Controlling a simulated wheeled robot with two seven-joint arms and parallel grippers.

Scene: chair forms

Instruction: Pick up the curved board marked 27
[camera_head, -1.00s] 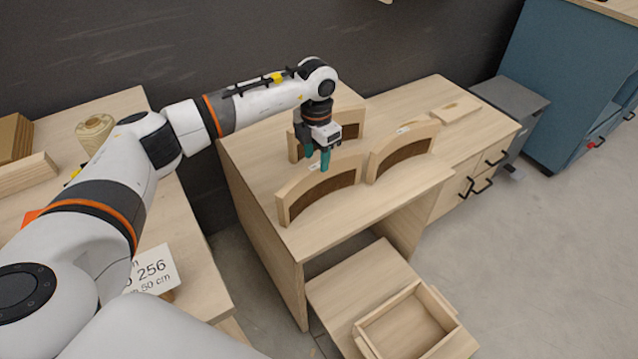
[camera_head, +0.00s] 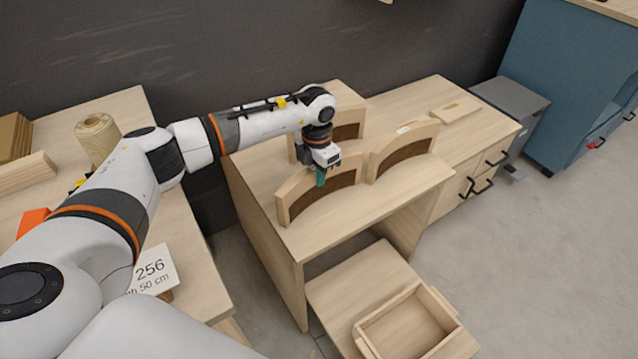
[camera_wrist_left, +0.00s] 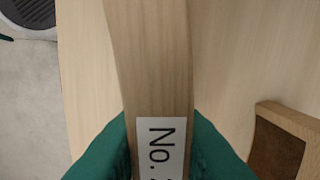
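The front-left curved board (camera_head: 296,200) is pale wood with a dark inner face and stands on the desk. My left gripper (camera_head: 320,178) is down at its top edge. In the left wrist view this board (camera_wrist_left: 155,60) runs between the teal fingers of my left gripper (camera_wrist_left: 160,140), one along each side. Whether they press on it cannot be told. Its label (camera_wrist_left: 158,148) reads "No. 2", with the rest cut off. Another curved board (camera_head: 405,147) stands to the right, and a third (camera_head: 350,118) stands behind, partly hidden by my arm. My right gripper is out of view.
The desk (camera_head: 245,165) has a flat wooden piece (camera_head: 456,108) at its back right. An open wooden box (camera_head: 408,325) sits low in front. A side table at left holds a spool (camera_head: 97,140) and a sign (camera_head: 152,270). A blue cabinet (camera_head: 565,85) stands far right.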

